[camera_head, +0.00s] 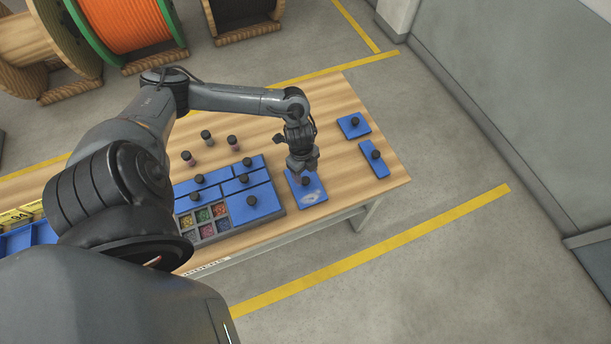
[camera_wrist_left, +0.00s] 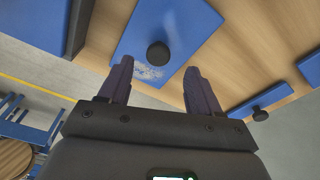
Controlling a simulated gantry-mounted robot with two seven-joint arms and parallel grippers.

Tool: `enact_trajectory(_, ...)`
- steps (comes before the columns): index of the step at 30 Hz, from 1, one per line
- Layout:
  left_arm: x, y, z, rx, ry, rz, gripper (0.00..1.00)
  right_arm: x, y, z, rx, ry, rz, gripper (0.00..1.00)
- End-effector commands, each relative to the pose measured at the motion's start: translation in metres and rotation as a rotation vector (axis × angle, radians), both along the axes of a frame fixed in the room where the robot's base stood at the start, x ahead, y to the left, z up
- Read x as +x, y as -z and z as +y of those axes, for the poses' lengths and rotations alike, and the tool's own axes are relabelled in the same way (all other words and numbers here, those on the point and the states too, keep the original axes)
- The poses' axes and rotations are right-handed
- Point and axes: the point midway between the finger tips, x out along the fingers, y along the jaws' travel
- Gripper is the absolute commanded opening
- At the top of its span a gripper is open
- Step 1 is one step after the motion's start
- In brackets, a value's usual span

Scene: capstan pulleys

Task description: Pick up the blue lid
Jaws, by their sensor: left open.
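A blue lid (camera_head: 309,194) with a round black knob and a pale worn patch lies flat on the wooden table, right of the compartment box. It also shows in the left wrist view (camera_wrist_left: 185,25), with its black knob (camera_wrist_left: 157,54) beyond and between the fingertips. My left gripper (camera_head: 303,166) is above this lid, close to the knob. In the left wrist view the gripper (camera_wrist_left: 158,80) has its two fingers apart with nothing between them. Two more blue lids (camera_head: 354,125) (camera_head: 374,159) with black knobs lie near the table's right end. My right gripper is not in view.
A compartment box (camera_head: 278,212) with several blue lids and open cells of coloured parts stands left of the lid. Several small knobbed pieces (camera_head: 207,137) stand behind it. Bare table (camera_head: 340,190) lies right of the lid. Cable spools (camera_head: 125,30) stand on the floor behind.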

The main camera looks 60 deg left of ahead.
Motion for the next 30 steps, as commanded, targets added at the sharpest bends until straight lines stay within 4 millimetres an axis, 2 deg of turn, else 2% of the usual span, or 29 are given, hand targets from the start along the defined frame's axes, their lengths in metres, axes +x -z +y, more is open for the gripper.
enact_trajectory(3,-0.004,0.018,0.000,-0.001,-0.002,0.004,0.63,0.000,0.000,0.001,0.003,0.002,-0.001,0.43)
enact_trajectory(7,-0.002,0.031,-0.002,-0.002,-0.002,0.002,0.63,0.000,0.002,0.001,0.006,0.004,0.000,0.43)
enact_trajectory(17,-0.002,0.037,-0.002,0.000,0.001,0.001,0.63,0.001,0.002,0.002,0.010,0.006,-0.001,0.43)
enact_trajectory(20,-0.002,0.037,-0.002,0.000,0.001,0.001,0.51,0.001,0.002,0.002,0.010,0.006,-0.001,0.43)
enact_trajectory(30,-0.002,0.037,-0.002,0.000,0.000,0.001,0.00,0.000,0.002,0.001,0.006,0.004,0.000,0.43)
